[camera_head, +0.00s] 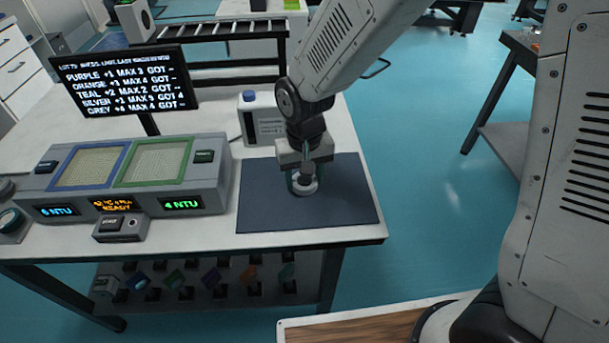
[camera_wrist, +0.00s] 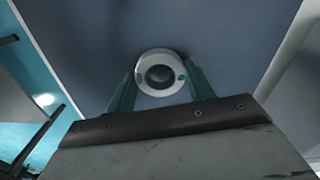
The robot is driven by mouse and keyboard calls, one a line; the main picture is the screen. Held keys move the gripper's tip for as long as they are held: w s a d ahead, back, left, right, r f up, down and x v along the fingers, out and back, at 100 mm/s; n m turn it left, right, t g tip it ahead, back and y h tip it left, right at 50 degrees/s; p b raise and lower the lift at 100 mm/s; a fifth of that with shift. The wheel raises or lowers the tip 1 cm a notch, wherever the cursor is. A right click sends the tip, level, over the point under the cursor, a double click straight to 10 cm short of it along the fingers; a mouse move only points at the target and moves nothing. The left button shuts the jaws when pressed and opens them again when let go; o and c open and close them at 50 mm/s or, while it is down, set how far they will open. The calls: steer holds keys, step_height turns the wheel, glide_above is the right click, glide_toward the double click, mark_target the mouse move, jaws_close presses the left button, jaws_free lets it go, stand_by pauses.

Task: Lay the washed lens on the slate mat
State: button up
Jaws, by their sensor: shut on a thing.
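The lens is a small round piece with a white ring and a dark centre; it shows in the wrist view (camera_wrist: 144,74) and in the head view (camera_head: 304,188). My gripper (camera_head: 303,184) points down over the slate mat (camera_head: 258,205), and its green fingers are shut on the lens, one on each side, in the wrist view (camera_wrist: 160,80). The lens is over the middle of the dark blue-grey mat, low and close to its surface. I cannot tell whether it touches the mat.
Left of the mat stands a grey console (camera_head: 125,185) with two framed pads and lit readouts. A white bottle-like container (camera_head: 262,120) stands behind the mat. A black screen (camera_head: 125,85) lists colours. The mat around the lens is clear. Coloured pieces hang on a lower shelf (camera_head: 200,300).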

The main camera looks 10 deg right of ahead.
mark_target(305, 180)
steer(key=shift+f, duration=0.15)
steer(key=o, duration=1.1)
steer(key=shift+c, duration=0.2)
step_height(305, 180, up, 12)
steer(key=shift+r, duration=0.2)
steer(key=shift+d, duration=0.1)
